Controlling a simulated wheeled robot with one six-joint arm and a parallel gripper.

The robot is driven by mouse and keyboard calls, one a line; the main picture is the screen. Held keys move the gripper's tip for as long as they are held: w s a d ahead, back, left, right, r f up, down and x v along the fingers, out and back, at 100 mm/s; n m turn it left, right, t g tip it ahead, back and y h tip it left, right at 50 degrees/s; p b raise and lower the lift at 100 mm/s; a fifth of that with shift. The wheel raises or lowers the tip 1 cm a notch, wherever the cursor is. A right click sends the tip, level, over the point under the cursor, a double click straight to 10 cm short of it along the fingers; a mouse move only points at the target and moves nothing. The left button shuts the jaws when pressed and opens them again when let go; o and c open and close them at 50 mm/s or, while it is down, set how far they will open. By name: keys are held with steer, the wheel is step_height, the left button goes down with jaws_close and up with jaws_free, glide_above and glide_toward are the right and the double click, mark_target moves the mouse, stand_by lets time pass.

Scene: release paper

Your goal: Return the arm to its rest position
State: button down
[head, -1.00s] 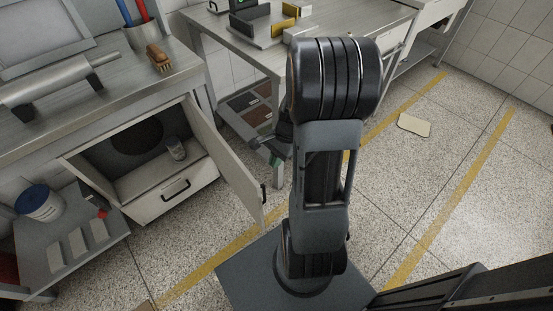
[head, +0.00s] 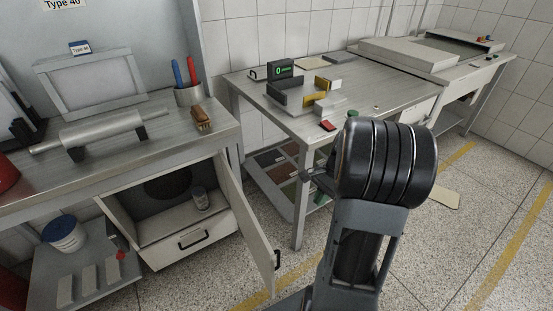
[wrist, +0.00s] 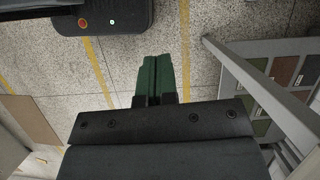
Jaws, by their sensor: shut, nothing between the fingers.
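My gripper (wrist: 153,68) shows in the wrist view with its two green fingers pressed together and nothing between them. It points out over the speckled floor, clear of any object. In the head view my arm (head: 385,170) stands folded at the right of centre, in front of the metal table. There the gripper is mostly hidden behind the arm; only a dark part and a bit of green show at the arm's left.
An open cabinet door (head: 247,225) juts out left of my arm. The metal table (head: 370,95) carries a black-and-yellow fixture (head: 295,92); its lower shelf (wrist: 265,85) shows at right in the wrist view. A roller (head: 100,130) lies on the left bench. Floor at right is mostly free.

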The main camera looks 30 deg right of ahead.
steer(key=s+a+r+n+t+h+p, duration=0.2)
steer(key=a+r+n+p, duration=0.4)
steer(key=r, duration=0.5)
steer(key=s+a+r+n+t+h+p, duration=0.2)
steer(key=a+r+n+p, duration=0.5)
steer(key=a+r+n, duration=0.3)
steer(key=shift+a+r, duration=0.35)
steer(key=shift+a, duration=0.7)
steer(key=shift+d, duration=0.15)
